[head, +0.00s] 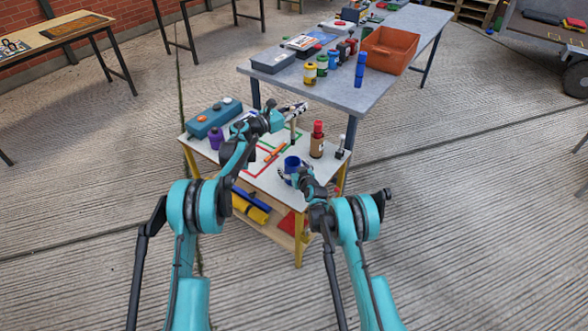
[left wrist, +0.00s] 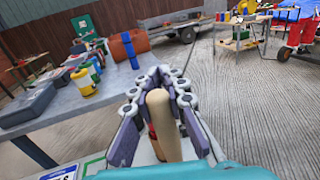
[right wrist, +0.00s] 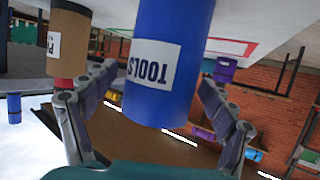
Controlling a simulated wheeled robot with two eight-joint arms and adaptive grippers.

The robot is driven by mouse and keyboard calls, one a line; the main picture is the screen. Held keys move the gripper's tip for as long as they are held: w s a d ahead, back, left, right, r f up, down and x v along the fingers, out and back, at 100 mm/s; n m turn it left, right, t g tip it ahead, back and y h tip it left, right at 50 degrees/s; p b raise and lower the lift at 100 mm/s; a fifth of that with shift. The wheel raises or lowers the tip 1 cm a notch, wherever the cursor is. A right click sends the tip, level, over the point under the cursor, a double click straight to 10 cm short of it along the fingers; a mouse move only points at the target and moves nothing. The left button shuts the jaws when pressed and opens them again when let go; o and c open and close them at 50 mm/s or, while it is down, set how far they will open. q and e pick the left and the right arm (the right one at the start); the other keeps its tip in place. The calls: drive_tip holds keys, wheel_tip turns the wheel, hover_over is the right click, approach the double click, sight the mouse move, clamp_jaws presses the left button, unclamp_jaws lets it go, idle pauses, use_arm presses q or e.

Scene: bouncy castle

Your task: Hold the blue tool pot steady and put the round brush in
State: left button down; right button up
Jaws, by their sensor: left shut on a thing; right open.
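The blue tool pot (head: 292,163) stands on the small white table near its front edge. In the right wrist view the pot (right wrist: 170,60), labelled TOOLS, is between the spread fingers of my right gripper (right wrist: 155,105), with gaps on both sides. My right gripper (head: 297,177) is open around it. My left gripper (left wrist: 160,90) is shut on the round brush, whose pale wooden handle (left wrist: 164,125) shows between its fingers. In the head view the brush (head: 293,130) hangs roughly upright above the table, behind the pot and apart from it. Its lower end is hard to make out.
A teal case (head: 213,118) and purple bottle (head: 216,138) are at the table's left. A grey table (head: 300,82) stands behind.

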drive_tip(key=c, duration=1.6)
use_arm(q)
wheel_tip(320, 180, down, 13)
use_arm(e)
drive_tip(key=shift+o, duration=0.2)
use_arm(q)
drive_tip(key=c, duration=1.4)
unclamp_jaws()
drive_tip(key=shift+c, duration=0.2)
drive_tip(key=v, duration=1.2)
